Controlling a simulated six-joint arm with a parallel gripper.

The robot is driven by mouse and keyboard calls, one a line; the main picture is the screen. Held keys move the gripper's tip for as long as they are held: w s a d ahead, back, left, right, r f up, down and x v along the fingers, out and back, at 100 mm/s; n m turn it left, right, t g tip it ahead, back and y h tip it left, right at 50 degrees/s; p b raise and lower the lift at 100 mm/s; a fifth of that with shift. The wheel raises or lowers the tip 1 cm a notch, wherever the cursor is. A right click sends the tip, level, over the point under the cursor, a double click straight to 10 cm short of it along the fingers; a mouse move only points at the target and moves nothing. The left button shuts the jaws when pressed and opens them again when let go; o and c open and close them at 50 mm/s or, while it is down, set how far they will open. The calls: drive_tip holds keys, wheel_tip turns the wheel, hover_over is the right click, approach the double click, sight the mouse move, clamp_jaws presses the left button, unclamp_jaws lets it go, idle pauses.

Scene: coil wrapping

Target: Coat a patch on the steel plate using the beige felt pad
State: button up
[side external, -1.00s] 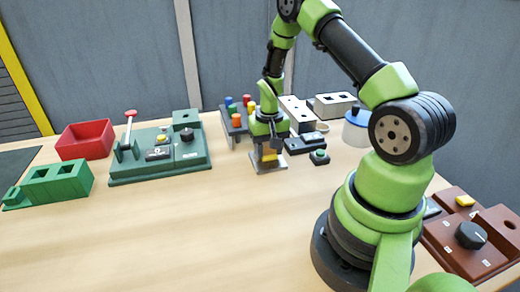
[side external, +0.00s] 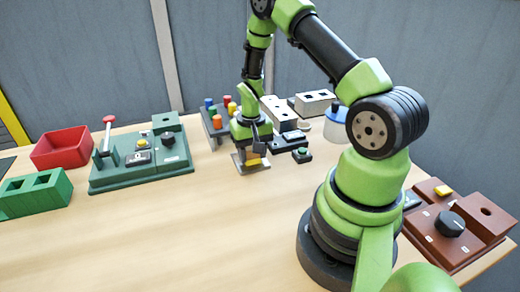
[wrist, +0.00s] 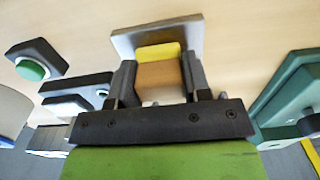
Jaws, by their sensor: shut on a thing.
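My gripper (wrist: 158,86) is shut on the beige felt pad (wrist: 160,75), which shows between the fingers in the wrist view. A yellow area (wrist: 158,52) lies at the pad's far end; I cannot tell whether it is part of the pad or on the plate. The grey steel plate (wrist: 125,44) is just beyond and around it on the table. In the side view my gripper (side external: 250,150) points down over the steel plate (side external: 238,163), with yellow (side external: 253,162) showing beneath it. Whether the pad touches the plate is hidden.
A green-button box (side external: 302,154) and a dark device stand right of the plate. A rack of coloured pegs (side external: 213,118) is behind. A dark green lever panel (side external: 140,165), red bin (side external: 62,148) and green block (side external: 35,194) are left. The front table is clear.

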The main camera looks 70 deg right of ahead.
sight(238, 165)
drive_tip(key=shift+w+a, duration=1.4)
drive_tip(key=shift+s+d, duration=2.8)
drive_tip(key=shift+d, duration=0.05)
wheel_tip(238, 165, up, 8)
drive_tip(key=shift+a, duration=0.1)
drive_tip(key=shift+w, duration=0.15)
